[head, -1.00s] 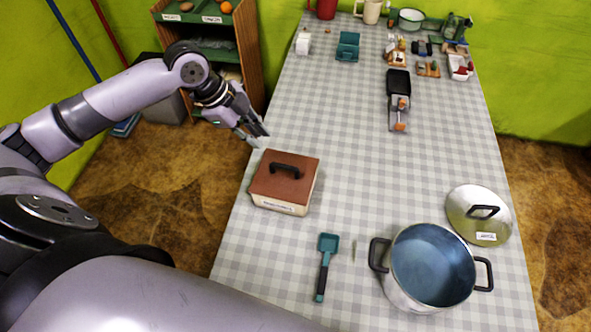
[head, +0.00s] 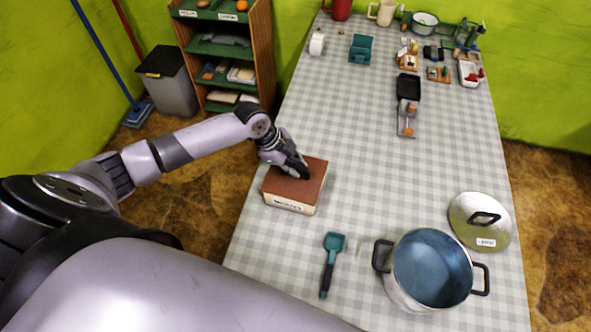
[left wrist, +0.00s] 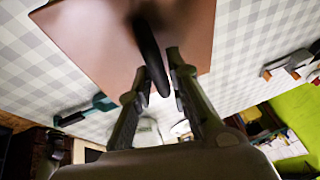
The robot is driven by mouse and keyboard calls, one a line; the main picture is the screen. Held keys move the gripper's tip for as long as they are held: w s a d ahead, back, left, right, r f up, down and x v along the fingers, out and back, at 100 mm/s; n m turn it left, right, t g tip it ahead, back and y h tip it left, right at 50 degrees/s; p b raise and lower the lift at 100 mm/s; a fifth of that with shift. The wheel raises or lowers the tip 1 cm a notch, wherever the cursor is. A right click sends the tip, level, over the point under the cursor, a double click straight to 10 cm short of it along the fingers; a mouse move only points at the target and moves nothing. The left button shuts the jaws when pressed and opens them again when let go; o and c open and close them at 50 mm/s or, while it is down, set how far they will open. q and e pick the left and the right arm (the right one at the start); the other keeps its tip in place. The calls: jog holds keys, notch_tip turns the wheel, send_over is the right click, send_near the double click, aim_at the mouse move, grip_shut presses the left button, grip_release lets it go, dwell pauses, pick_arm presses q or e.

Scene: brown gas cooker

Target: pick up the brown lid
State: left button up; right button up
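The brown lid (head: 313,176) is a flat square top on a cream, labelled box (head: 290,206) near the left edge of the table. Its dark bar handle is mostly hidden by my gripper in the head view. My left gripper (head: 303,172) is down at the lid's handle. In the left wrist view the brown lid (left wrist: 100,35) fills the upper part. The black handle (left wrist: 149,50) reaches down between the two fingers of my left gripper (left wrist: 160,66). The fingers are apart, with a small gap beside the handle.
A teal spatula (head: 331,262) lies in front of the box. A steel pot (head: 431,271) and a metal lid (head: 466,232) are at the near right. A black pan (head: 408,88) and several small items stand farther back. The middle of the checked table is clear.

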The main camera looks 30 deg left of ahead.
aim_at(296, 167)
pick_arm(q)
jog(key=shift+w+d+f, duration=0.15)
jog(key=shift+f, duration=0.25)
grip_shut()
jog(key=shift+r, duration=0.15)
notch_tip(296, 167, up, 20)
jog(key=b, duration=0.3)
dwell(0.3)
